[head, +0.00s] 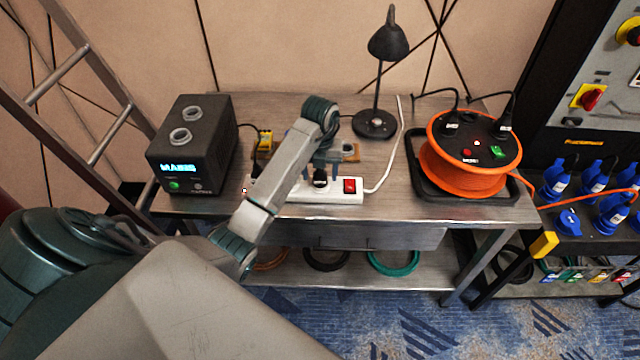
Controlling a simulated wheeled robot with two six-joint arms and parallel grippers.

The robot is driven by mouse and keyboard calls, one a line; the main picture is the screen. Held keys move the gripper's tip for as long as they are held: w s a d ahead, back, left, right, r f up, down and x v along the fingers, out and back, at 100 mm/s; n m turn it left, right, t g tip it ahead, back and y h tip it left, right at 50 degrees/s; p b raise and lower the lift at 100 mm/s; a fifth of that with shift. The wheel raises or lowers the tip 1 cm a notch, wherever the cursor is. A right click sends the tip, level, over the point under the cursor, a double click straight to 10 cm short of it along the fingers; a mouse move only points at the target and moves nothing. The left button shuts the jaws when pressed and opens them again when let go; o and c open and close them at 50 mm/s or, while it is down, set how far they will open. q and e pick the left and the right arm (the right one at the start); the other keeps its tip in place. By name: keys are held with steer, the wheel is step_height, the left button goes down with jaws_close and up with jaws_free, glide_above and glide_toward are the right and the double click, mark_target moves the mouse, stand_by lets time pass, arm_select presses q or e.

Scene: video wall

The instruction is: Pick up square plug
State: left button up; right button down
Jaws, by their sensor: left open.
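A white power strip (330,196) with a lit red switch lies near the front of the metal workbench. A dark plug (320,181) sits upright in it, left of the switch. Its shape is too small to make out, so I cannot tell whether it is the square plug. My left gripper (320,172) points down over the strip. It is open, with its fingers at either side of the dark plug; I cannot tell whether they touch it. My left arm hides the left part of the strip. My right gripper is not in view.
A black box (190,150) stands left on the bench (440,235), with a small yellow item (265,143) beside it. A black lamp (375,123) stands behind the strip. An orange cable reel (465,180) stands at the right. A white cord (392,155) leaves the strip.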

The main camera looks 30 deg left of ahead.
arm_select(q)
steer(key=shift+f, duration=0.15)
steer(key=c, duration=1.2)
steer(key=shift+o, duration=0.2)
